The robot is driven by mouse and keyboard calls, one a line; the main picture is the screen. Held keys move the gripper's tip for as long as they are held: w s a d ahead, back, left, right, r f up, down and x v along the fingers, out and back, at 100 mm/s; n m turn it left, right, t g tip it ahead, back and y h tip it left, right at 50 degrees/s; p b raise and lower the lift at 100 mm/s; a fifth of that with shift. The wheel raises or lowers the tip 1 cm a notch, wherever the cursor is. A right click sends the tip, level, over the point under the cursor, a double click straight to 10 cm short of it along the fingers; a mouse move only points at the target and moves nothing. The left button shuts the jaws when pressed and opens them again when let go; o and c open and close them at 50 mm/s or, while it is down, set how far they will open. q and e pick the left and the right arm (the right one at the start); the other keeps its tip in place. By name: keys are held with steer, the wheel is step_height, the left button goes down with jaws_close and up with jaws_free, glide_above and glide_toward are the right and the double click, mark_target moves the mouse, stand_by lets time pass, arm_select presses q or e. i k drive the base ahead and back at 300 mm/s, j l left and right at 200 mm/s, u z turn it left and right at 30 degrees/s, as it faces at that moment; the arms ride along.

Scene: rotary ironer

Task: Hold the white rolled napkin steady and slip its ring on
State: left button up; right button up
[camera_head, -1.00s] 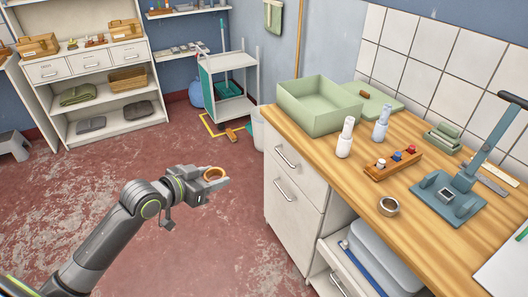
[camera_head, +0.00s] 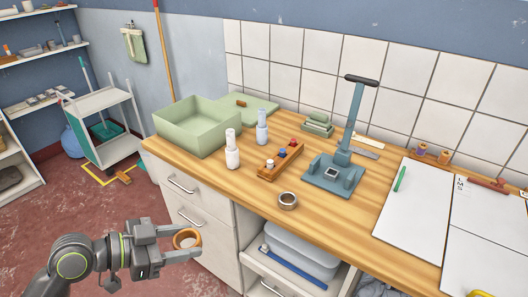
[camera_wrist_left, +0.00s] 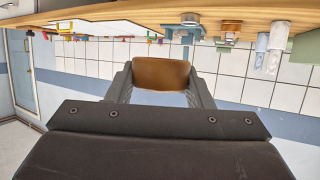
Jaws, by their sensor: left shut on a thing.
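My left gripper (camera_head: 190,243) is shut on a wooden-brown ring (camera_head: 177,241), held in the air in front of the cabinet, below the worktop's level in the head view. The ring also shows between the fingers in the left wrist view (camera_wrist_left: 160,74). The white rolled napkin (camera_head: 232,152) stands upright on the worktop near its left front edge, narrower at the top. It is apart from the gripper. A pale blue roll (camera_head: 262,128) stands behind it to the right. My right gripper is not in view.
The wooden worktop (camera_head: 330,225) also bears a green box (camera_head: 197,128), a block with coloured pegs (camera_head: 280,162), a metal ring (camera_head: 288,200) and a blue lever press (camera_head: 338,175). Cabinet drawers (camera_head: 190,187) lie behind my gripper. The worktop's front edge is clear near the napkin.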

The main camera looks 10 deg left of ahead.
mark_target(232, 154)
steer(key=i+j+z, duration=0.25)
steer(key=j+z, duration=0.2)
steer(key=j, duration=0.25)
steer(key=i+j+z, duration=0.1)
steer(key=j+z, duration=0.15)
steer(key=j, duration=0.15)
steer(key=j+z, duration=0.25)
steer(key=j, duration=0.2)
steer(key=i, duration=0.05)
